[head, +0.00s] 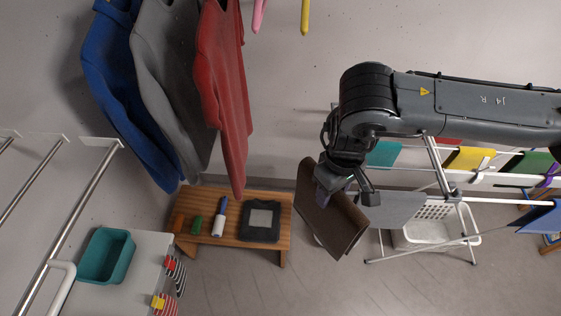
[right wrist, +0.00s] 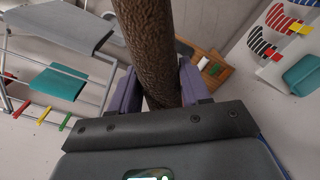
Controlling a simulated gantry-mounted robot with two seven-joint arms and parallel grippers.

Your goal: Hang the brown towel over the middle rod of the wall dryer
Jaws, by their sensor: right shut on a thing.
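The brown towel (head: 333,222) hangs from my right gripper (head: 345,187), right of the wooden bench. In the right wrist view the towel (right wrist: 150,45) passes as a thick fold between the two purple fingers of the gripper (right wrist: 158,88), which is shut on it. The wall dryer stands at the left of the head view with several parallel metal rods; its middle rod (head: 33,180) is bare. The towel is well to the right of these rods and touches none of them. My left gripper is not in view.
A floor rack (head: 445,170) with coloured cloths stands at right, beside a white basket (head: 420,232). Blue, grey and red garments (head: 222,90) hang at upper left. A wooden bench (head: 197,235) and a cabinet with a teal bin (head: 106,255) lie between towel and dryer.

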